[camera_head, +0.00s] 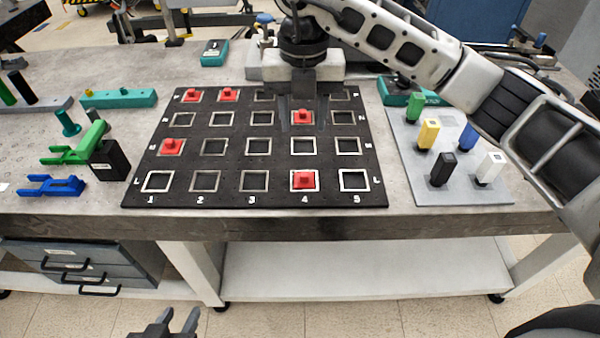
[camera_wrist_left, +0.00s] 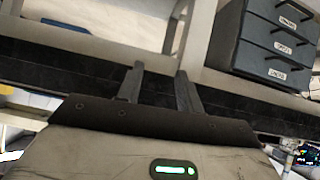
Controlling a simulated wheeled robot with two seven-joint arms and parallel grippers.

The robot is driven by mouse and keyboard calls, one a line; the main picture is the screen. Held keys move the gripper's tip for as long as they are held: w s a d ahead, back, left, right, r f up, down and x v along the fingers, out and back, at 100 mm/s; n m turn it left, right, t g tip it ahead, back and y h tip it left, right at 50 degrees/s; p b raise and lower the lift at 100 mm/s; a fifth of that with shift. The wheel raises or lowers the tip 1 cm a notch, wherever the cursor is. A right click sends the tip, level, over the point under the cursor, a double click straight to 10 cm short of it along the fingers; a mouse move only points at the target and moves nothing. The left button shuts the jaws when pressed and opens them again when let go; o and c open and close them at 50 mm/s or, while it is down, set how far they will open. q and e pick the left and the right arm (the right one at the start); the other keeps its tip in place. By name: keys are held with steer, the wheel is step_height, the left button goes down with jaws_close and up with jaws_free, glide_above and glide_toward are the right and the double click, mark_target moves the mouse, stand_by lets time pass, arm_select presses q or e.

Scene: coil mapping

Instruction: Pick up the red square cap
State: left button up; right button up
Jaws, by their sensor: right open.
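Several red square caps sit on a black board (camera_head: 230,173) with a grid of square metal-rimmed slots. Two caps are in the back row, at the far left (camera_head: 192,95) and in the second column (camera_head: 228,94). One cap (camera_head: 171,147) is in the left column. One (camera_head: 304,180) is in the front row, column 4. Another cap (camera_head: 303,117) lies in column 4, second row from the back, right below my right gripper (camera_head: 303,103). The right gripper is open with its fingers about this cap; contact is unclear. My left gripper (camera_head: 177,321) is open and empty, low before the table; it also shows in the left wrist view (camera_wrist_left: 160,70).
A grey plate (camera_head: 450,190) with coloured upright blocks stands right of the board. Green and blue parts (camera_head: 55,186) and a black block (camera_head: 110,160) lie on the left. Drawers (camera_head: 90,265) hang under the table (camera_head: 400,226). My right arm crosses the upper right.

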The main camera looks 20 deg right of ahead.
glide_above(304, 173)
step_height(304, 173, down, 8)
steer(key=shift+s+a+r+p, duration=0.1)
steer(key=shift+a+p, duration=0.05)
steer(key=shift+p, duration=0.15)
steer(key=f+p, duration=0.1)
steer(key=f, duration=0.4)
steer(key=shift+d+f, duration=0.15)
steer(key=shift+d, duration=0.05)
jaws_close()
